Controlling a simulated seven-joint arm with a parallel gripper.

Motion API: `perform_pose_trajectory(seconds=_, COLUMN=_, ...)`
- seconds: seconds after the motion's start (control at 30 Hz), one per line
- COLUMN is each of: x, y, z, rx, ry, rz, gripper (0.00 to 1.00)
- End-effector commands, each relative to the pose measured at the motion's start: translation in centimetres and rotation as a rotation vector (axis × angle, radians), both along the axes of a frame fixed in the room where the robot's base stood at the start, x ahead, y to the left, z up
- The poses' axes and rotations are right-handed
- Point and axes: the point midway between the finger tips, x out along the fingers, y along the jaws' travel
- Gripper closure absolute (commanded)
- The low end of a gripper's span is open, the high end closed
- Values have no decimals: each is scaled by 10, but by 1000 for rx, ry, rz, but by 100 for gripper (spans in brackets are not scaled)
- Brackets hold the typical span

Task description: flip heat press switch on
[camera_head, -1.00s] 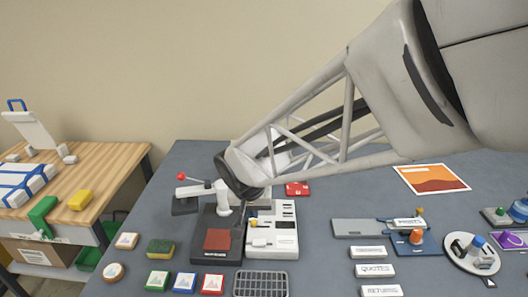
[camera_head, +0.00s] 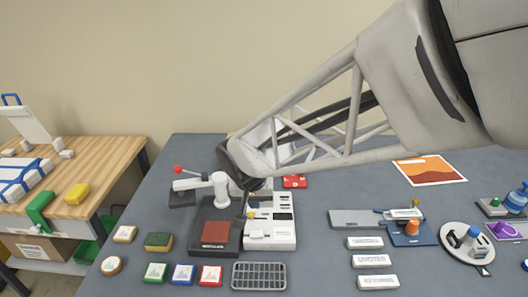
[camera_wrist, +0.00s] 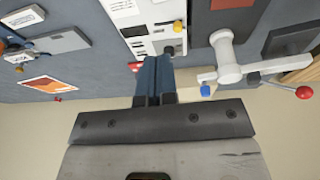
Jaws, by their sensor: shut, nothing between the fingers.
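The heat press (camera_head: 208,243) has a dark base with a red-brown pad, a white post and a lever arm ending in a red ball. Against its right side stands a white control box (camera_head: 284,236) with dark slots and a small yellow part. The box also shows at the top of the wrist view (camera_wrist: 133,30), with the yellow part and a dark round knob on its edge. I cannot tell which part is the switch. My gripper (camera_head: 244,213) is shut and empty, pointing down between press and box. In the wrist view its fingertips (camera_wrist: 153,62) overlap the box's near edge; contact is unclear.
A red block (camera_head: 294,182) lies behind the box and a dark grid tray (camera_head: 259,276) in front. Several coloured blocks lie at front left, white label blocks at right. An orange print (camera_head: 429,171) lies at back right. A wooden side table (camera_head: 95,160) stands left.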

Motion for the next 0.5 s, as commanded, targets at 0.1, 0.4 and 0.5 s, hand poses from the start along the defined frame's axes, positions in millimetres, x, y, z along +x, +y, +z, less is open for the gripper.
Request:
perform_pose_trajectory(seconds=0.1, x=1, y=0, z=-5, rx=-1, ry=2, rz=0, gripper=100)
perform_pose_trajectory(seconds=0.4, x=9, y=-2, z=-33, rx=-2, ry=3, rz=-2, gripper=100)
perform_pose_trajectory(seconds=0.5, x=13, y=-3, z=-46, rx=-2, ry=3, rz=-1, gripper=100)
